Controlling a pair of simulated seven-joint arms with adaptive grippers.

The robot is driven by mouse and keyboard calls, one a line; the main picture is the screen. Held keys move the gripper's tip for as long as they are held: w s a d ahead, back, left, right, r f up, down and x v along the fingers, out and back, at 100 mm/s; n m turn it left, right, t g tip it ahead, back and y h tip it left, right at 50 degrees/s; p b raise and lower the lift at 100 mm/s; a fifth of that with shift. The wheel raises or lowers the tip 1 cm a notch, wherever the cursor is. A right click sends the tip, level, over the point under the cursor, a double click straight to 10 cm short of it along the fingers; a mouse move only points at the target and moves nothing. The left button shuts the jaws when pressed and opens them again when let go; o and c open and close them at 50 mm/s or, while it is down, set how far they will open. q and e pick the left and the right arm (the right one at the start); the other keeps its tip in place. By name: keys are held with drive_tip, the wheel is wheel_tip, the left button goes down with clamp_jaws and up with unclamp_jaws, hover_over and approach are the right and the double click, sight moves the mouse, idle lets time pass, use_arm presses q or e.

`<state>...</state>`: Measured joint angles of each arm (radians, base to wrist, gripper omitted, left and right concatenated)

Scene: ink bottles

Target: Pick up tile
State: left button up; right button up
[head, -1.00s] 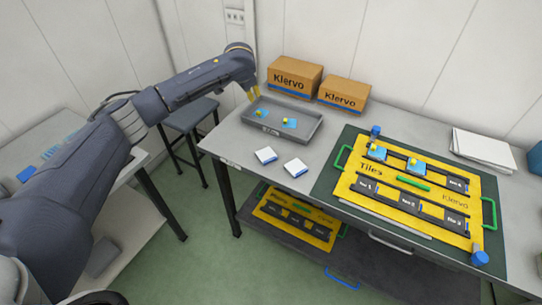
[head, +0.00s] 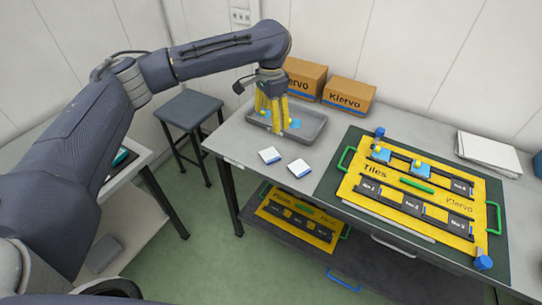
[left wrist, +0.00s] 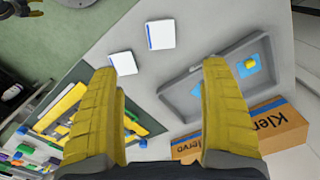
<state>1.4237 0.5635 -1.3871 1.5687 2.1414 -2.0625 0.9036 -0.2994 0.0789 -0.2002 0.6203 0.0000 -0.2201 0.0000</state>
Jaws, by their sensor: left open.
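Two blue tiles with yellow knobs lie in the grey tray (head: 312,134). The right tile (head: 295,123) shows beside my fingers; the other is mostly hidden behind them. My left gripper (head: 270,128) points down over the tray's left part, open and apparently empty. In the left wrist view its fingers (left wrist: 160,72) are spread wide with nothing between them. One tile (left wrist: 247,66) shows right of the fingers there, and a bit of blue shows by the right finger. Two more blue tiles, the left one (head: 381,154) and the right one (head: 421,170), sit on the yellow board (head: 372,171). My right gripper is not seen.
Two white, blue-edged squares (head: 270,155) (head: 299,168) lie in front of the tray. Two cardboard boxes (head: 305,80) (head: 348,96) stand behind it. White sheets (head: 487,150) lie at the right. A second yellow board (head: 290,219) is on the lower shelf.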

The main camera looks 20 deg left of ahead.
use_arm(q)
approach(271, 154)
wheel_tip(271, 154, down, 6)
drive_tip(key=shift+r, duration=0.25)
drive_tip(key=shift+f, duration=2.05)
drive_tip(key=shift+c, duration=0.3)
drive_tip(key=shift+a, duration=0.1)
drive_tip(key=c, duration=1.3)
